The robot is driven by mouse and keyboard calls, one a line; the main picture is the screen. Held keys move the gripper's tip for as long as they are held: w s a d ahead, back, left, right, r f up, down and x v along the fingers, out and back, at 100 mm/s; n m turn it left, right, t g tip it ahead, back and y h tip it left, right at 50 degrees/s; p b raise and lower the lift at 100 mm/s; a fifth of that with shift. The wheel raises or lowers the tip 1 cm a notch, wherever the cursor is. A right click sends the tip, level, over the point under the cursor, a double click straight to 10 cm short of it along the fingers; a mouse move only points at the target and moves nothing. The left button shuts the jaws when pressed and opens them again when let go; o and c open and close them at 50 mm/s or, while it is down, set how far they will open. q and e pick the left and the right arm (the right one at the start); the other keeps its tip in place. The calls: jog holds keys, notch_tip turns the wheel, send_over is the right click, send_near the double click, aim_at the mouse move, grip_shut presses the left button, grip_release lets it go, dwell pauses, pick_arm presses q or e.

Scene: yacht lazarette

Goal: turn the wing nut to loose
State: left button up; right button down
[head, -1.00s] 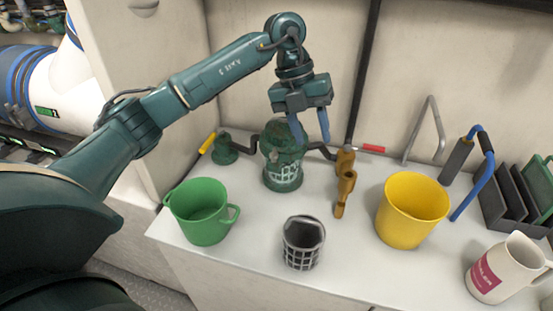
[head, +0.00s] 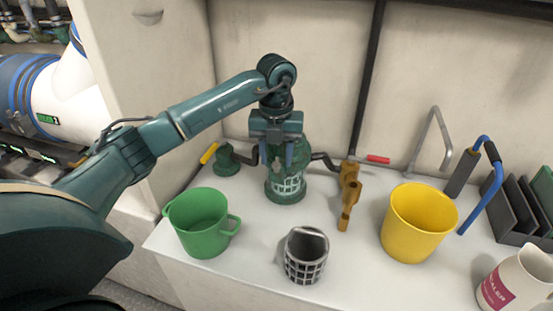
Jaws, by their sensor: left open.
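A green strainer body (head: 287,186) with a caged, see-through middle stands upright on the white bench, with dark pipes on both sides. The wing nut cannot be made out; the top of the strainer is hidden behind my left gripper (head: 277,158). That gripper is open and points down over the strainer's top, its blue fingers on either side of it. I cannot tell whether the fingers touch anything. My right gripper is not in view.
A green mug-like bucket (head: 196,225), a grey mesh basket (head: 305,258) and a yellow bucket (head: 416,224) stand in front. A brass valve (head: 347,190) is right of the strainer. A white jug (head: 515,282) and dark rack (head: 520,205) stand at right.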

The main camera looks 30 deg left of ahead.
pick_arm(q)
jog(key=shift+f, duration=0.75)
jog(key=shift+c, duration=0.4)
grip_shut()
